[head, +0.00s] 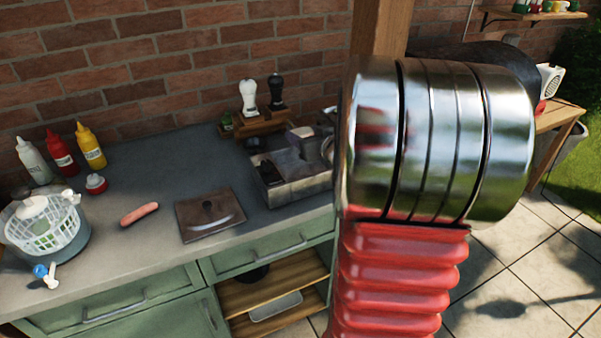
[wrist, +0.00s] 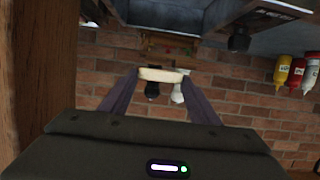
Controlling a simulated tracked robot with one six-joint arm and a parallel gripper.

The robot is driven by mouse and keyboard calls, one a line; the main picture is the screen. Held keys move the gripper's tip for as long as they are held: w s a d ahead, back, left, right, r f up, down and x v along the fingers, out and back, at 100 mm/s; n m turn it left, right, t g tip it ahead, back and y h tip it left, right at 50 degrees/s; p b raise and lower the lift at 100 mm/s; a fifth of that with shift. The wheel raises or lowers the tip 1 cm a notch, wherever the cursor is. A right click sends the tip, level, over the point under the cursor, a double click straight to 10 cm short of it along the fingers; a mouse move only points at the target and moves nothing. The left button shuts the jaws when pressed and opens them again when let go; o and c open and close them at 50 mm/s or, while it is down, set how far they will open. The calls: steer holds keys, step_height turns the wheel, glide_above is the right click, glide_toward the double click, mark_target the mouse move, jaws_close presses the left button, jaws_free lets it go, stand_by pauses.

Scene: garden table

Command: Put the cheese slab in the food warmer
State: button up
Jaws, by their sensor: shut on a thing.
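The cheese slab (wrist: 160,75) is a pale block that shows in the wrist view. My gripper (wrist: 161,79) is shut on it, with one dark finger at each end. The wrist view is upside down. The food warmer (head: 297,188) is a grey metal box on the counter in the head view, open at the top with metal parts inside. It also seems to show at the top of the wrist view (wrist: 165,19), apart from the slab. In the head view my arm covers the warmer's right side, and I cannot make out the slab there.
A flat metal lid (head: 209,214) lies on the counter left of the warmer, with a sausage (head: 139,214) beside it. A salad spinner (head: 45,232) and several sauce bottles (head: 90,147) stand farther left. Two grinders (head: 249,96) stand behind the warmer before the brick wall.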

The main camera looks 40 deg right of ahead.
steer(key=shift+s+d+f, duration=0.1)
steer(key=shift+s+f, duration=0.05)
steer(key=shift+f, duration=2.95)
steer(key=shift+f, duration=1.9)
steer(key=shift+f, duration=0.35)
